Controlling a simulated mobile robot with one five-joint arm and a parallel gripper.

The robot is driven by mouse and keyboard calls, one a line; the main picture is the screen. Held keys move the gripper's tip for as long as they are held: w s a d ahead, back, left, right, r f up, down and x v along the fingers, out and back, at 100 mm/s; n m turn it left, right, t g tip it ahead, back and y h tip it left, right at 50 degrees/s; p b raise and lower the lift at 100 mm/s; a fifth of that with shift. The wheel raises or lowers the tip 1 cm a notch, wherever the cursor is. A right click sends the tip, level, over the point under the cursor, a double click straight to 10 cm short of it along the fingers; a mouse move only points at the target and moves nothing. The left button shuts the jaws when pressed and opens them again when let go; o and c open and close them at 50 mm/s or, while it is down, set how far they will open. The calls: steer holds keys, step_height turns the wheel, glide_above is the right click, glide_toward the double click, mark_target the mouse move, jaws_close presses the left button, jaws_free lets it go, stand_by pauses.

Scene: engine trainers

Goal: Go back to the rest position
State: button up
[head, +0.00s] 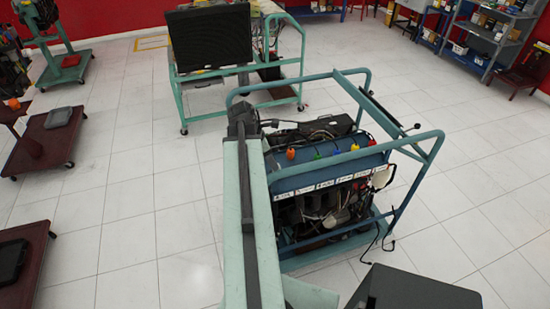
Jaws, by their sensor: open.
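My own long grey-green arm or column part, with a dark strip along it, rises from the bottom edge through the middle of the head view. It ends in a dark block in front of the engine trainer's left side. I cannot make out any gripper fingers in this view. The engine trainer (335,175) stands just right of this part, in a blue tubular frame (430,142) on the floor. Coloured caps and white labels line its front. My part hides some of its left edge.
A green wheeled stand with a black panel (210,40) is behind. Dark red carts (45,140) stand at left, shelves (495,30) at the back right. A black flat-topped object (420,290) fills the bottom right. White tiled floor (130,210) is clear at left and right.

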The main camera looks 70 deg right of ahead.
steer(key=shift+v, duration=0.9)
